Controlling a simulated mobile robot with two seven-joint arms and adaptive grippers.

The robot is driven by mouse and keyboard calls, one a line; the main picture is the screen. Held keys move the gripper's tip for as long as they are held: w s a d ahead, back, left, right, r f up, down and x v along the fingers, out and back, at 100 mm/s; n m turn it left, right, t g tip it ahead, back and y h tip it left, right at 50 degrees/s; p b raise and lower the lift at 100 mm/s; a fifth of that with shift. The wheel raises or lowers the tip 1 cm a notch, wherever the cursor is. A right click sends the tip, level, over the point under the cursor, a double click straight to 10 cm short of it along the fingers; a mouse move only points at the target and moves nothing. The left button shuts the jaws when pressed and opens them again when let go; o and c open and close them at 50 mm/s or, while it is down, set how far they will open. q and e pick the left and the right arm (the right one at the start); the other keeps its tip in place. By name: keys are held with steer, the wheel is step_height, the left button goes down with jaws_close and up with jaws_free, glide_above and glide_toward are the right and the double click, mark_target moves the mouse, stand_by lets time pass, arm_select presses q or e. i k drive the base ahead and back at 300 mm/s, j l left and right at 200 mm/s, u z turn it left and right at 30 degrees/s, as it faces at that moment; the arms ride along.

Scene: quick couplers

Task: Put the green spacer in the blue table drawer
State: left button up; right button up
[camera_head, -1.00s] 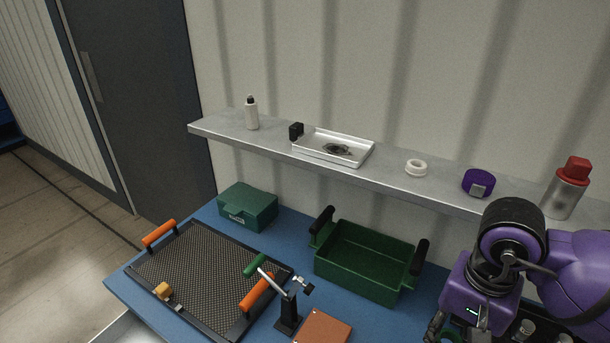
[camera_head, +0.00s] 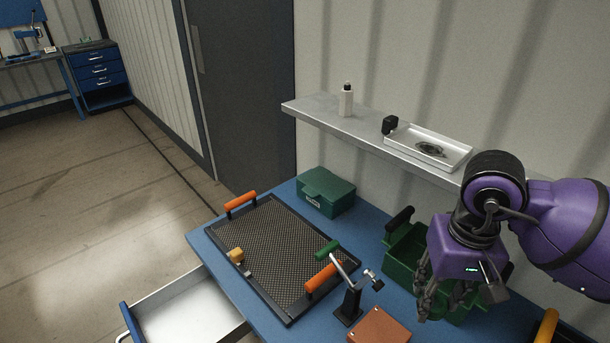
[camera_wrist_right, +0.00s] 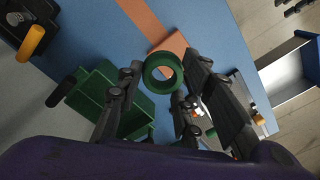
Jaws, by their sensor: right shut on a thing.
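My right gripper (camera_head: 443,303) is shut on the green spacer, a ring. The spacer (camera_wrist_right: 151,84) shows between the fingertips in the right wrist view; I cannot make it out in the head view. The gripper is in front of the green crate, above the table. The blue table drawer (camera_head: 178,314) stands pulled out at the table's left front, with a pale, empty-looking interior where visible; its near part is cut off by the frame. An open drawer also shows at the right of the wrist view (camera_wrist_right: 289,78). My left gripper is not in view.
The blue table (camera_head: 225,262) carries a black mesh tray (camera_head: 285,262) with orange handles, a green box (camera_head: 327,192), a green crate (camera_head: 401,240), a lever stand (camera_head: 350,300) and a brown block (camera_head: 378,328). A shelf (camera_head: 370,139) runs behind. Floor is clear left.

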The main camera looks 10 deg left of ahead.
mark_target(212, 311)
steer(key=i+j+u, duration=0.1)
steer(key=j+u, duration=0.35)
steer(key=j, duration=0.2)
steer(key=i+j, duration=0.1)
steer(key=j, duration=0.35)
steer(key=i+j, duration=0.1)
steer(key=j, duration=0.8)
steer(key=i, duration=0.05)
